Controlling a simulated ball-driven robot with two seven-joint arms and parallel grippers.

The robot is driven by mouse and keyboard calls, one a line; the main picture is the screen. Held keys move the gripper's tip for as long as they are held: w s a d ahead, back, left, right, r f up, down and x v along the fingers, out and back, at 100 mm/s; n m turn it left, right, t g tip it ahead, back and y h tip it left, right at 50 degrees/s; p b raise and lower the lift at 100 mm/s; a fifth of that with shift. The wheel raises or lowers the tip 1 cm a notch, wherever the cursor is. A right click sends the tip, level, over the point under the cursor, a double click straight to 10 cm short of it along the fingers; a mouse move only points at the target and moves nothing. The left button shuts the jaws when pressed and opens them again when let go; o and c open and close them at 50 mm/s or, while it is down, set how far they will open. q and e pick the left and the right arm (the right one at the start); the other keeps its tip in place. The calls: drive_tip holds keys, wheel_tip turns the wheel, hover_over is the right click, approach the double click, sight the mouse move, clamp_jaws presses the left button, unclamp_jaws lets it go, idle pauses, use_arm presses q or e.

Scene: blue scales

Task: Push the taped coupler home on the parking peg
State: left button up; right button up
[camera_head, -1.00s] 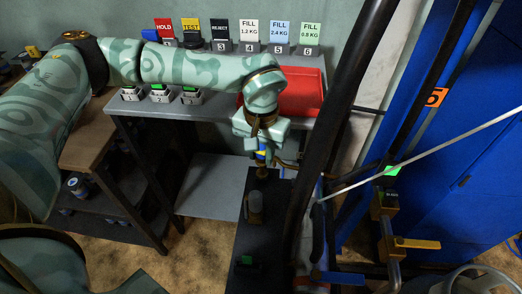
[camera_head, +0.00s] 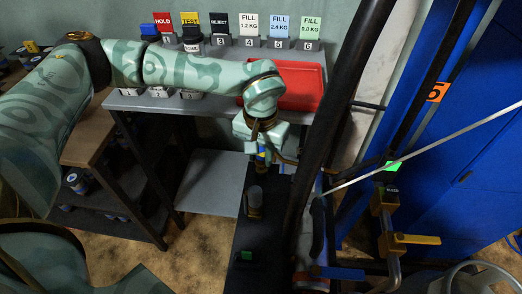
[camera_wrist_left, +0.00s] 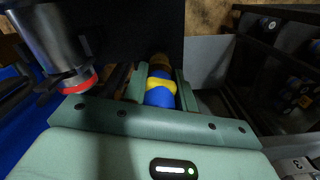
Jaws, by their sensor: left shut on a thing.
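The taped coupler (camera_wrist_left: 159,94) is blue with a yellow tape band and sits between the fingers of my left gripper (camera_wrist_left: 161,80) in the left wrist view. A brass-coloured end shows just beyond it. In the head view the coupler (camera_head: 261,154) shows as a small blue and yellow patch under my left gripper (camera_head: 262,148), which is shut on it above the far end of a dark bench. The parking peg cannot be made out clearly; how far the coupler sits on it is hidden. My right gripper is not in view.
A red tray (camera_head: 300,84) lies on the grey shelf behind the gripper. Coloured sign cards (camera_head: 249,28) stand along the back. A dark post (camera_head: 335,110) rises close right of the gripper. A red-ringed metal cylinder (camera_wrist_left: 58,45) is left of the fingers in the wrist view.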

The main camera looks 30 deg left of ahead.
use_arm(q)
drive_tip(key=shift+f, duration=0.35)
drive_tip(key=shift+f, duration=0.2)
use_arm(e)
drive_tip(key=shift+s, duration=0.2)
use_arm(q)
drive_tip(key=shift+f, duration=0.25)
drive_tip(key=o, duration=1.1)
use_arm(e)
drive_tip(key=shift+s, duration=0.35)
use_arm(q)
wheel_tip(320, 180, up, 2)
drive_tip(key=shift+w+p, duration=0.1)
drive_tip(key=shift+p, duration=0.3)
wheel_tip(320, 180, up, 14)
drive_tip(key=p, duration=0.5)
drive_tip(key=shift+r, duration=0.15)
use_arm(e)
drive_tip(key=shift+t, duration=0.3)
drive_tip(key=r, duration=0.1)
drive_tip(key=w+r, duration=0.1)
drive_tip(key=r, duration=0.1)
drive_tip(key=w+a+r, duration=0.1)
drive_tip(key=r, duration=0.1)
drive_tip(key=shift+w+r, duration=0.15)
